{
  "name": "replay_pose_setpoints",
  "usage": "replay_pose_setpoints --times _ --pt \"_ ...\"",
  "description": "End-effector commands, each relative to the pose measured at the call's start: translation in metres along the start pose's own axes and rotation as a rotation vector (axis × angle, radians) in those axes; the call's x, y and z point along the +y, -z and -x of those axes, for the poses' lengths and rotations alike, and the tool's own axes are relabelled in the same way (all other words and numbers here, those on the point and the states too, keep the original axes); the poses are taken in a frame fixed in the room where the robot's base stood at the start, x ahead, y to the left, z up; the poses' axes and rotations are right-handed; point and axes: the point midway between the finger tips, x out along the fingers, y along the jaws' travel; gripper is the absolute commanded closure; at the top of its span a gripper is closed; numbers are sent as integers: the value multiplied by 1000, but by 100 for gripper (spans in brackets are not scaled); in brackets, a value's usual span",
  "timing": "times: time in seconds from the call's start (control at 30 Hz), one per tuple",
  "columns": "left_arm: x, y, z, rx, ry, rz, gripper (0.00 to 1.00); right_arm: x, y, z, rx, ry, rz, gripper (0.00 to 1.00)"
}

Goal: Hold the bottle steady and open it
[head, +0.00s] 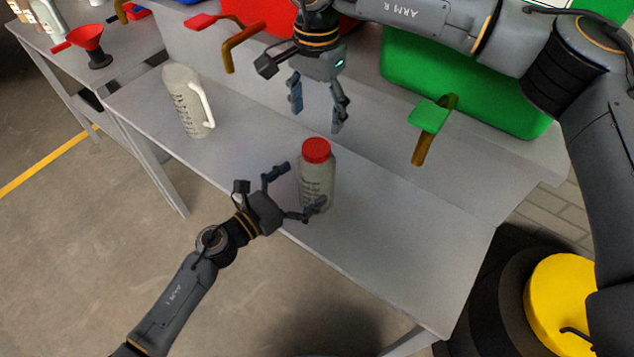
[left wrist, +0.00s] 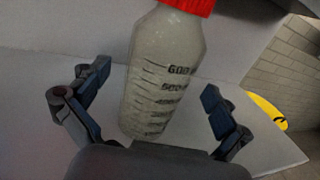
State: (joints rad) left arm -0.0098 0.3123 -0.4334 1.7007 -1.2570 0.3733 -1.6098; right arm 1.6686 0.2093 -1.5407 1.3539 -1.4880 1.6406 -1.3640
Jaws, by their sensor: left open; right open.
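The bottle (head: 317,184) is grey with dark scale marks and a red cap (head: 316,150). It stands upright on the grey bench. My left gripper (head: 296,190) is open at the near left side of the bottle, low down, with its fingers spread. In the left wrist view the bottle (left wrist: 162,80) stands between the open fingers, with a gap on each side, and only the lower part of the red cap (left wrist: 190,5) shows. My right gripper (head: 316,116) is open and empty, pointing down above and behind the red cap, apart from it.
A grey jug (head: 184,102) with a white handle stands to the left on the bench (head: 390,235). Behind are a green bin (head: 480,95) and a red bin (head: 245,14). A green-handled tap (head: 428,118) and a red-handled tap (head: 235,45) stick out near the back.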

Motion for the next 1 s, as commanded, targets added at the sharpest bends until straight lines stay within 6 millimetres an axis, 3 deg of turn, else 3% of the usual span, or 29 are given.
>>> replay_pose_setpoints --times 0.1,0.3,0.67,1.0 --pt "0 -1 -20 -1 1 1 0 0 0 0 0 0 0 29" --pt "0 0 -37 0 0 1 0 0 0 0 0 0 1 29" --pt "0 0 -41 0 0 1 2 0 0 0 0 0 1 29" --pt "0 0 -40 1 0 1 71 0 0 0 0 0 0 29"
